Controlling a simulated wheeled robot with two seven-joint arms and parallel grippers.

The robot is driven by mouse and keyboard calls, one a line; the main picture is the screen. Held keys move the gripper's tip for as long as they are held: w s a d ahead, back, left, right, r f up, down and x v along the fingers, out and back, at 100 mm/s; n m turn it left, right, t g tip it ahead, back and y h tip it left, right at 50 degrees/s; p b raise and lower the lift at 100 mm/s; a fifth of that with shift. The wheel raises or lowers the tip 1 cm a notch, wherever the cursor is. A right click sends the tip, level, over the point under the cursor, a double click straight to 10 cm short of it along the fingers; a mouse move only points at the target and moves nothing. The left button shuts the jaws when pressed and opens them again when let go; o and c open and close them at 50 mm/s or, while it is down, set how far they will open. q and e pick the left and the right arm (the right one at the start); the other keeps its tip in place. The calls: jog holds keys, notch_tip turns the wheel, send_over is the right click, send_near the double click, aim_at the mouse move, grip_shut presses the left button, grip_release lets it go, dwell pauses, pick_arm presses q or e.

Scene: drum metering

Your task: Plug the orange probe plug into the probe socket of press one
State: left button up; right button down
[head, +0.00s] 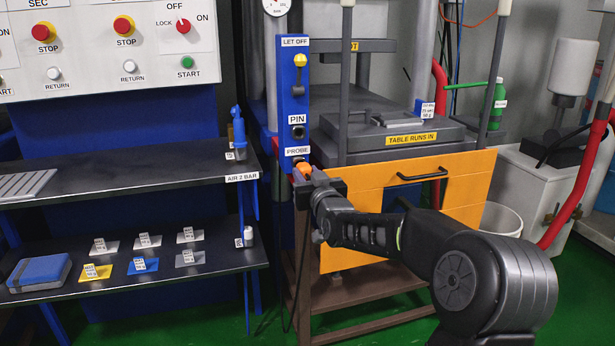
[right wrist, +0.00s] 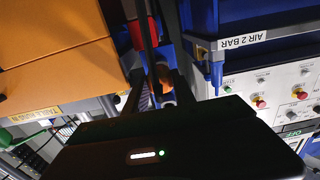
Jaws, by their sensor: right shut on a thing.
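The orange probe plug (head: 303,170) is in my right gripper (head: 309,181), just below the PROBE label (head: 298,151) on the blue column (head: 292,95) of the press. The plug is at the probe socket's place and covers most of it, so I cannot tell whether it is inserted or just in front. In the right wrist view my right gripper (right wrist: 160,92) is shut on the plug, and a bit of orange (right wrist: 166,80) shows between its dark fingers. My left gripper is not in view.
A PIN socket (head: 298,132) sits just above the probe place. The orange guard panel (head: 450,200) with a black handle stands to the right. Black shelves (head: 150,172) are to the left. A dark cable hangs down below the column.

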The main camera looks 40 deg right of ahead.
aim_at(306, 174)
jog(key=shift+x, duration=1.05)
jog(key=c, duration=1)
grip_release()
jog(key=shift+o, duration=0.2)
jog(key=v, duration=0.7)
jog(key=shift+s+a+p, duration=0.2)
jog(key=shift+s+p, duration=0.1)
jog(key=shift+s, duration=0.05)
